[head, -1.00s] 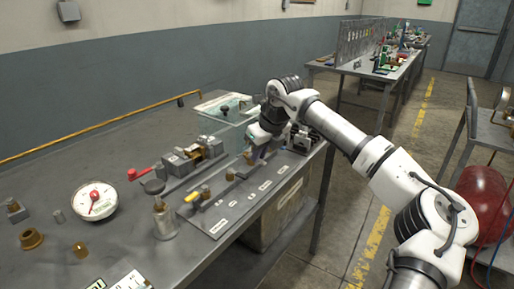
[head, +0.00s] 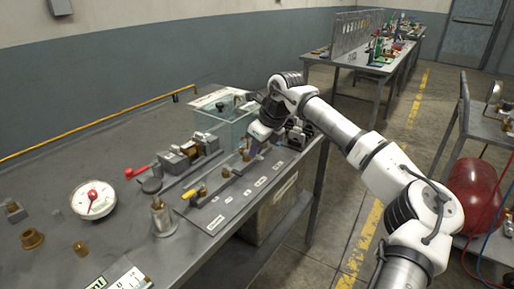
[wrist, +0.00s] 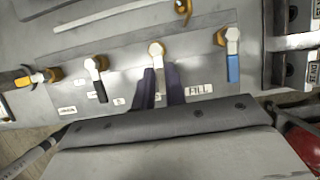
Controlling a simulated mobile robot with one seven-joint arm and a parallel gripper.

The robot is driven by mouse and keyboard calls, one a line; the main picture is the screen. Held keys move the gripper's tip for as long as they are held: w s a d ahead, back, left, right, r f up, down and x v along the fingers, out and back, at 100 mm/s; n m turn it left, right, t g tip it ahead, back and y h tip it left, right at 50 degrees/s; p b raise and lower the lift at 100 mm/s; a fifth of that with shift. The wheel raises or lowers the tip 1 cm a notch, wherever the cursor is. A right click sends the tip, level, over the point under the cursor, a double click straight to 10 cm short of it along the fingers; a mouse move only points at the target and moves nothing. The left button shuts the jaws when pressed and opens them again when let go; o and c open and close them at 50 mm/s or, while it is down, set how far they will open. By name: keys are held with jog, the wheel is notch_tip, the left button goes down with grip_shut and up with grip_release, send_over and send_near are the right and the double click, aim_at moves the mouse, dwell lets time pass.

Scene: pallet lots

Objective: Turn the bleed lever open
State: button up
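A labelled valve panel (head: 218,216) lies on the bench, and its levers show in the wrist view: yellow (wrist: 25,80), black (wrist: 98,86), a middle lever (wrist: 157,52) and blue (wrist: 233,66). My gripper (wrist: 160,72) has its two dark fingers either side of the middle lever's handle, with a narrow gap between them. Whether they press on it I cannot tell. A label at right reads FILL (wrist: 198,90); the other labels are too small to read, so I cannot tell which lever is the bleed. In the head view my gripper (head: 256,150) is at the panel's far end.
A clear tank (head: 222,122) stands behind the panel. A red-handled part (head: 140,170), a dial gauge (head: 93,199) and a metal cylinder (head: 163,215) stand to the left. The bench surface further back left is clear. A red tank (head: 478,195) is at right.

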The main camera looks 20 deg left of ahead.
jog(key=o, duration=0.4)
jog(key=v, duration=1.4)
jog(key=shift+a+b, duration=0.1)
jog(key=shift+b, duration=0.3)
